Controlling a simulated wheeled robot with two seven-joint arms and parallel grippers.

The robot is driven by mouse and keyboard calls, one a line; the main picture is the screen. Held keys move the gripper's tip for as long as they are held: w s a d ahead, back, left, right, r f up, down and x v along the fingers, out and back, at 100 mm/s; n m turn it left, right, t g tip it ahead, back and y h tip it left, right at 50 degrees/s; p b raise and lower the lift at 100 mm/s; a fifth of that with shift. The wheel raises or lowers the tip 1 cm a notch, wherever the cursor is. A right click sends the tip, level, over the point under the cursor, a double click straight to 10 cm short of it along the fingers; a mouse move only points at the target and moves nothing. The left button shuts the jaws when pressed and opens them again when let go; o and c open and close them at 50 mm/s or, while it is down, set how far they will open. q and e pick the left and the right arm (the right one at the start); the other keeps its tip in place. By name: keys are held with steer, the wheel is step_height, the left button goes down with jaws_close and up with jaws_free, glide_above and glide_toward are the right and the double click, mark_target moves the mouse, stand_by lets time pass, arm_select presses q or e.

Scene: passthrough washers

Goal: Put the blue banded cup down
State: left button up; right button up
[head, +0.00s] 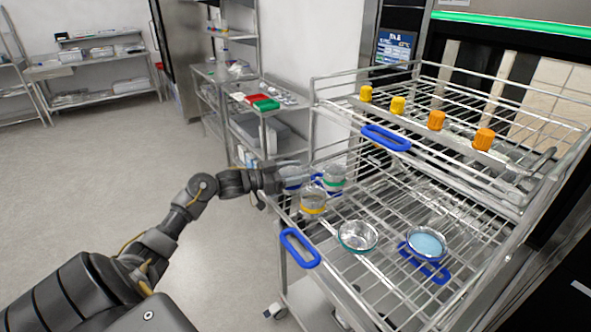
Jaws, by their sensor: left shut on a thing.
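My right gripper is not in view.
A clear bowl with a teal rim (358,237) and a blue dish (427,242) sit farther right on the lower shelf. The upper wire shelf (480,100) carries yellow and orange caps (436,120). A side cart (262,108) stands behind.

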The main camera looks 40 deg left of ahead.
arm_select(q)
steer(key=shift+f, duration=0.1)
steer(key=o, duration=1.1)
steer(key=shift+s, duration=0.1)
steer(key=shift+b+v, duration=1.95)
steer(key=shift+v, duration=4.05)
